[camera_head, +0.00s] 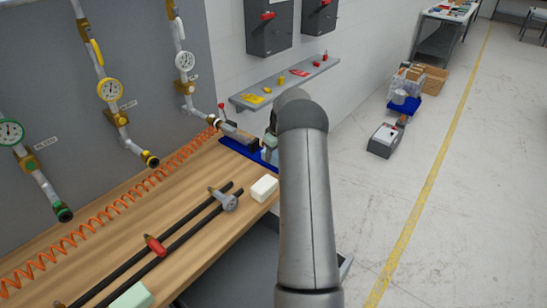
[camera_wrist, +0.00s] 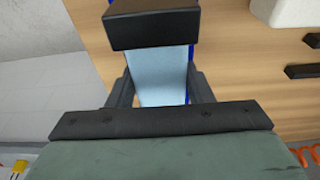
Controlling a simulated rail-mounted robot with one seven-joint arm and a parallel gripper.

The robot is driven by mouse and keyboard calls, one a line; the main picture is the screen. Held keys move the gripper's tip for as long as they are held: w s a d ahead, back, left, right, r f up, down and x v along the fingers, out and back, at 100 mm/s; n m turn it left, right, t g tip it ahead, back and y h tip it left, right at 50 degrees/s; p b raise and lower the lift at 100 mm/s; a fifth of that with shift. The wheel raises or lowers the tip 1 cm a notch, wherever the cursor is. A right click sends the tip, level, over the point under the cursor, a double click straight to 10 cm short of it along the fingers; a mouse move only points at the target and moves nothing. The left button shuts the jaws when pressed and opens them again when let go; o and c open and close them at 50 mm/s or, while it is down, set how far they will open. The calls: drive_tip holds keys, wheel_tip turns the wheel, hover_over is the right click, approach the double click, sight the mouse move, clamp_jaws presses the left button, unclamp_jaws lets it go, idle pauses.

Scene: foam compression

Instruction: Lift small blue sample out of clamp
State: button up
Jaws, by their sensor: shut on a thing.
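The light-blue sample (camera_wrist: 162,76) shows in the middle of the wrist view. My gripper (camera_wrist: 160,90) is shut on it, with a dark finger on each side. The sample's far end meets or passes under a black block (camera_wrist: 152,24), which looks like part of the clamp. I cannot tell whether the block grips it. In the head view, the clamp (camera_head: 238,141) stands on a blue base (camera_head: 262,161) at the far end of the wooden bench. My arm hides most of my gripper and the sample there.
A white block (camera_head: 265,187) lies on the bench (camera_head: 120,236) near the clamp. Two black rails carry a grey fitting (camera_head: 226,201) and a red piece (camera_head: 155,245). A pale green block (camera_head: 132,297) is in front. Gauged pipes, an orange coiled hose and a wall shelf (camera_head: 285,83) stand behind.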

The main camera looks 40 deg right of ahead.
drive_tip(key=shift+w, duration=0.15)
drive_tip(key=shift+w+a+r, duration=0.15)
drive_tip(key=shift+w+r, duration=0.05)
drive_tip(key=shift+w, duration=0.25)
drive_tip(key=shift+r, duration=0.1)
drive_tip(key=shift+w+a+r+p+v, duration=0.1)
drive_tip(key=shift+w+p+v, duration=0.4)
drive_tip(key=shift+v, duration=0.95)
drive_tip(key=shift+w+a+r+p+v, duration=0.1)
drive_tip(key=shift+p+v, duration=0.75)
drive_tip(key=shift+v, duration=0.6)
drive_tip(key=shift+w+a+p+v, duration=0.1)
drive_tip(key=shift+w+p+v, duration=0.4)
drive_tip(key=shift+v, duration=0.95)
drive_tip(key=shift+s, duration=0.2)
